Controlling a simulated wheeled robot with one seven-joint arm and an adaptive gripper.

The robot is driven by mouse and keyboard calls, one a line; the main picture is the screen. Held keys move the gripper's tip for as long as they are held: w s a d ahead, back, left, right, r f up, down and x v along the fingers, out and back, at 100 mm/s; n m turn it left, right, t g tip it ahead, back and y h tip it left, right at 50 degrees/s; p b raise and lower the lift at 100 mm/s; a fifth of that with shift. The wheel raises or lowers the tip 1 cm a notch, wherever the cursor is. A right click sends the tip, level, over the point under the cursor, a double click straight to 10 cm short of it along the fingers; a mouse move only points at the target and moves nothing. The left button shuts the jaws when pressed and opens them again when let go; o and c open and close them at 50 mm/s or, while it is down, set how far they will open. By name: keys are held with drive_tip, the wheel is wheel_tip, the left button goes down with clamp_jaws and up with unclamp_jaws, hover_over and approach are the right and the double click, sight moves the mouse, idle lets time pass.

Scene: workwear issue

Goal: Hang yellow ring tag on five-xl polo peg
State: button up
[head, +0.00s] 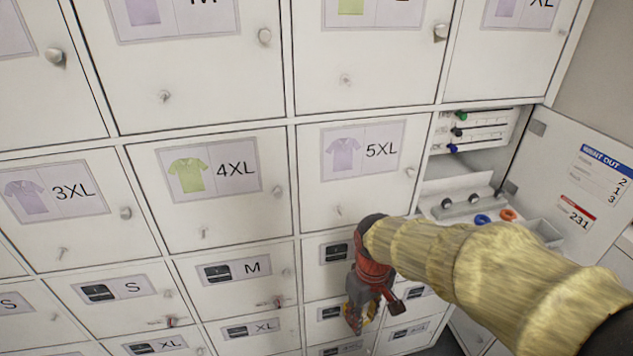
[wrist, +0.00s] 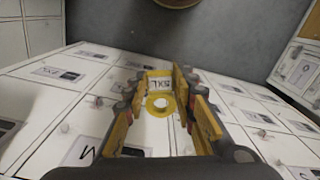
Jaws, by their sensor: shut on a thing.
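My gripper (head: 354,318) hangs below this door, in front of the smaller doors. In the wrist view my gripper (wrist: 160,108) is shut on the yellow ring tag (wrist: 151,107), which sits between its yellow-padded fingers. Lettering that looks like 5XL shows upside down just beyond the ring. In the head view the tag cannot be told from the fingers.
The 4XL polo door (head: 230,215), with a green polo label, and the 3XL door (head: 20,220) are to the left, each with a small peg. At right, an open compartment holds blue (head: 482,219) and orange (head: 508,214) rings, beside an open door (head: 570,190) with notices.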

drive_tip(key=w+d+f+m, duration=0.3)
drive_tip(key=w+f+m, duration=0.25)
drive_tip(key=w, duration=0.55)
drive_tip(key=w+d+f, duration=0.1)
drive_tip(key=d+f, duration=0.4)
drive_tip(key=f, duration=0.5)
drive_tip(key=s+a+r+n+t+p, duration=0.1)
drive_tip(key=s+a+r+t+p, duration=0.3)
drive_tip(key=a+r+p, duration=0.1)
drive_tip(key=shift+s+a+t+y+p, duration=0.2)
drive_tip(key=shift+t+y+p, duration=0.1)
drive_tip(key=shift+t+p, duration=0.15)
drive_tip(key=shift+r, duration=0.1)
drive_tip(key=shift+s+a+t+p, duration=0.2)
drive_tip(key=shift+a+t+p, duration=0.05)
drive_tip(key=shift+p, duration=0.2)
